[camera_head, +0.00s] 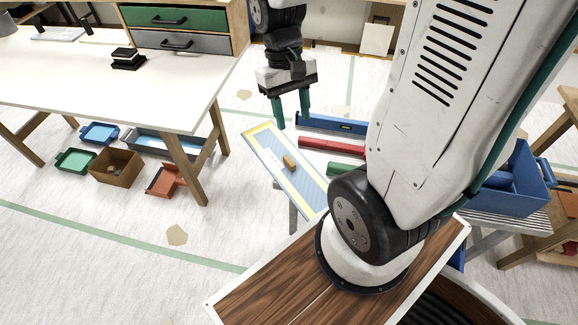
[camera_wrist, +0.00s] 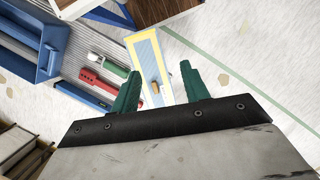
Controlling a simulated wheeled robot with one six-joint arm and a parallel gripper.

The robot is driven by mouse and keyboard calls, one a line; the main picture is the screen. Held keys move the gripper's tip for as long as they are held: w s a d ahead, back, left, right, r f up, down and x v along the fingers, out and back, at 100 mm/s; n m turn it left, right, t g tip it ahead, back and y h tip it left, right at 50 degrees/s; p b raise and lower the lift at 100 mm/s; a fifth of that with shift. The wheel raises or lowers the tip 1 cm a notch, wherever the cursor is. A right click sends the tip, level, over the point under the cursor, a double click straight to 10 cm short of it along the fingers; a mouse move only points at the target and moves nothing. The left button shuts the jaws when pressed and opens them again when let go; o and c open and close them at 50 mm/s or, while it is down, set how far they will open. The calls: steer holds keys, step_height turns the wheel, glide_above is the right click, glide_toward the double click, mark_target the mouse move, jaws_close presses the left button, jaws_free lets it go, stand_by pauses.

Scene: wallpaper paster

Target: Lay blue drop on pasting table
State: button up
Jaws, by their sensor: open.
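A light-blue striped strip (camera_head: 280,160), which looks like the blue drop, lies flat along a narrow board with yellow and white edges (camera_head: 257,128), apparently the pasting table. A small tan block (camera_head: 290,163) rests on the strip. In the wrist view the strip (camera_wrist: 149,62) and the block (camera_wrist: 155,87) show between my fingers. My gripper (camera_head: 293,121) is open and empty, pointing down above the board's far end. Its green fingers (camera_wrist: 160,70) are spread, with nothing between them. I cannot tell the exact height above the board.
A blue level (camera_head: 330,123), a red tool (camera_head: 332,146) and a green one lie right of the board. A blue toolbox (camera_head: 515,185) stands farther right. A white workbench (camera_head: 130,85) is at left, with several bins under it. Open floor lies between bench and board.

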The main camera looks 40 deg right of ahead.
steer(key=w+d+f, duration=0.3)
steer(key=w+f, duration=0.1)
steer(key=f, duration=0.6)
steer(key=t, duration=0.3)
glide_above(290, 161)
steer(key=shift+h, duration=0.3)
steer(key=f, duration=1.8)
steer(key=shift+s+a+f, duration=0.1)
steer(key=shift+a+f, duration=0.1)
steer(key=shift+f, duration=0.2)
steer(key=shift+w+d+f+n, duration=0.1)
steer(key=shift+w+f+n, duration=0.1)
steer(key=shift+w+n, duration=0.1)
step_height(290, 161, down, 7)
steer(key=shift+s+d+f, duration=0.1)
steer(key=shift+f, duration=0.1)
steer(key=shift+c, duration=0.3)
jaws_close()
